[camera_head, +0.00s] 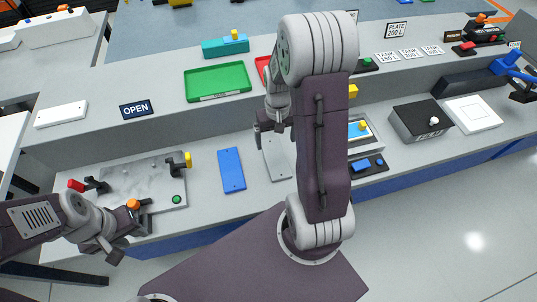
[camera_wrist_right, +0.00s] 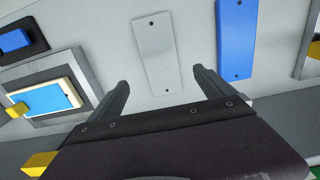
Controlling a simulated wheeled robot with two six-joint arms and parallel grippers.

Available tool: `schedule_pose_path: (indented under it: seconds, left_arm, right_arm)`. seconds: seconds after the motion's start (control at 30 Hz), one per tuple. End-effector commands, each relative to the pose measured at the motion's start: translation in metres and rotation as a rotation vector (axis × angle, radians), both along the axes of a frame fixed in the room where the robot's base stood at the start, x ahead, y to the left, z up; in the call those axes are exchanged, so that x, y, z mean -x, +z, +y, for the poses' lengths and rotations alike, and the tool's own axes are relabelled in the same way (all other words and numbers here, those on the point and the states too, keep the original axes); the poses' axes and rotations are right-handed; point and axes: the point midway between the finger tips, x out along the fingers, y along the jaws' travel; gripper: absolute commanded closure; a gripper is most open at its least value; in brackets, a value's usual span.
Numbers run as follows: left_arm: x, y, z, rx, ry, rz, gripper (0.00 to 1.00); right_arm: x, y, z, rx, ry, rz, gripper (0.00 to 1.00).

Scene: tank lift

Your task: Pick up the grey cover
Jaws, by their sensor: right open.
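The grey cover (camera_head: 279,164) is a flat pale plate lying on the workbench, partly hidden by my right arm in the head view. The right wrist view shows it whole (camera_wrist_right: 156,48), with a small hole near each end. My right gripper (camera_head: 271,125) is over the cover's far part in the head view. In the right wrist view its two fingers (camera_wrist_right: 160,75) are apart with nothing between them, and the cover lies beyond them. My left gripper (camera_head: 120,235) is at the lower left, by an orange-knobbed part; its jaws do not show clearly.
A blue plate (camera_head: 231,170) lies left of the cover. A device with a blue screen (camera_wrist_right: 48,95) stands on the cover's other side. A metal panel with a yellow handle (camera_head: 145,180) is at the left. A green tray (camera_head: 218,82) and red tray (camera_head: 262,66) sit on the raised shelf.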

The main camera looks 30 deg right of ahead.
Motion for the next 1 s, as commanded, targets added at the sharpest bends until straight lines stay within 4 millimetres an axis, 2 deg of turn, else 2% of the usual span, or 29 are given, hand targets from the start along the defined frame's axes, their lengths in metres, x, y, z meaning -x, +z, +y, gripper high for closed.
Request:
schedule_pose_path:
  seconds: [0.2,0.43,0.6,0.7,0.97,1.0]
  left_arm:
    - [0.0,-0.004,0.0,0.0,0.0,0.0,0.64]
    - [0.0,-0.005,0.0,0.0,0.0,0.0,0.64]
    - [0.0,-0.008,0.0,0.0,0.0,0.0,0.64]
    - [0.0,-0.009,0.0,0.0,0.0,0.0,0.64]
    - [0.0,-0.009,0.0,0.0,0.0,0.0,0.64]
    - [0.0,-0.009,0.0,0.0,0.0,0.0,0.64]
  right_arm:
    - [0.001,-0.03,0.001,-0.001,0.003,0.002,0.07]
    - [0.001,-0.042,0.002,0.0,0.003,-0.001,0.07]
    - [0.003,-0.074,0.003,-0.001,0.003,0.003,0.07]
    - [0.002,-0.086,0.002,0.0,0.004,0.0,0.07]
    - [0.002,-0.089,0.002,0.001,0.004,-0.003,0.07]
    - [0.002,-0.089,0.002,0.001,0.004,-0.003,0.18]
